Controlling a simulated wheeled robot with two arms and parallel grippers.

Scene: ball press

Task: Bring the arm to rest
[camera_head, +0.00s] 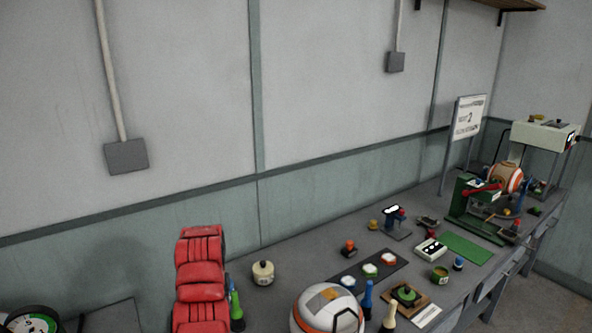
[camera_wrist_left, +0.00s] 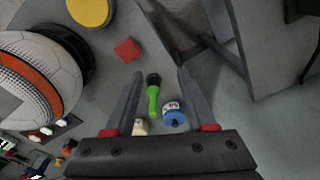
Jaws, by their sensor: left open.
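My left gripper (camera_wrist_left: 160,74) shows in the left wrist view, its two dark fingers spread apart with nothing held between them. A green-handled tool with a black end (camera_wrist_left: 153,96) and a blue-and-white bottle (camera_wrist_left: 172,114) appear between the fingers in the picture, below the gripper on the grey bench. I cannot tell how far below they are. A cream piece (camera_wrist_left: 140,127) is partly hidden by the gripper's base. No gripper is visible in the head view, and my right gripper is not seen.
A large white ball (camera_head: 326,312) stands at the bench's front; it also shows left of the gripper (camera_wrist_left: 62,85). The bench (camera_head: 300,262) carries several small items. A green press (camera_head: 468,206) with an orange-and-white ball (camera_head: 507,177) stands at the far right. A wall (camera_head: 340,80) runs behind.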

